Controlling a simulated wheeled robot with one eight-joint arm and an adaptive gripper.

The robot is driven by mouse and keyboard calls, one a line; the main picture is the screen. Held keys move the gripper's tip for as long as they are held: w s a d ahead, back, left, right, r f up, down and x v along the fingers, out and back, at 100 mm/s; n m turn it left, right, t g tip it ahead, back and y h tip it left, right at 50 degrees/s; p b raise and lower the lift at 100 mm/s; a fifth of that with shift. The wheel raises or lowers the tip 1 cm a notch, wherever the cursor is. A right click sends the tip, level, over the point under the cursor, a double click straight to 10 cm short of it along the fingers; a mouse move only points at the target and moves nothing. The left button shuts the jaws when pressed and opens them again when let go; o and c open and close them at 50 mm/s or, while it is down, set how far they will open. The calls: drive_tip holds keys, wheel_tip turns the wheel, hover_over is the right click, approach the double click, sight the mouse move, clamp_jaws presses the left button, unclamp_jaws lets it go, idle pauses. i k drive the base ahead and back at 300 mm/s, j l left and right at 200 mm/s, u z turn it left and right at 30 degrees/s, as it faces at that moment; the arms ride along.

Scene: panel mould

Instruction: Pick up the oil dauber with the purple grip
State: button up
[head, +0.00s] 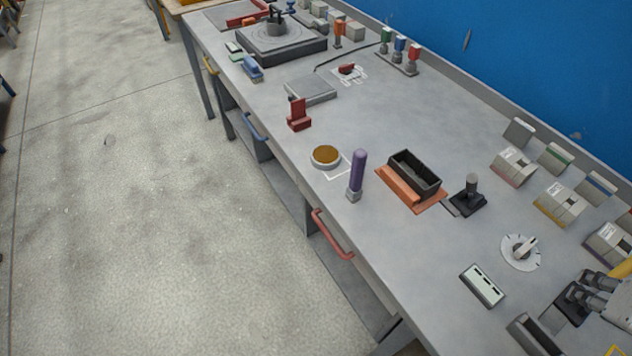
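The oil dauber with the purple grip (357,172) stands upright on the grey bench near its front edge, with a small pale grey block-like end at the bottom. It is apart from a round pale dish (326,157) with an amber-brown surface, just to its left. What looks like part of my gripper (588,297) shows at the lower right edge, far from the dauber. It is cut off by the frame, and its fingers are not clear. Nothing is seen touching the dauber.
Right of the dauber, a black open box (414,173) sits on an orange plate, beside a black-based knob (468,197). A red upright block (299,114) stands beyond the dish. A red handle (332,234) juts from the bench front. Bare bench top lies behind the dauber.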

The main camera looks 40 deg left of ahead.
sight(354, 191)
drive_tip(key=u, duration=1.55)
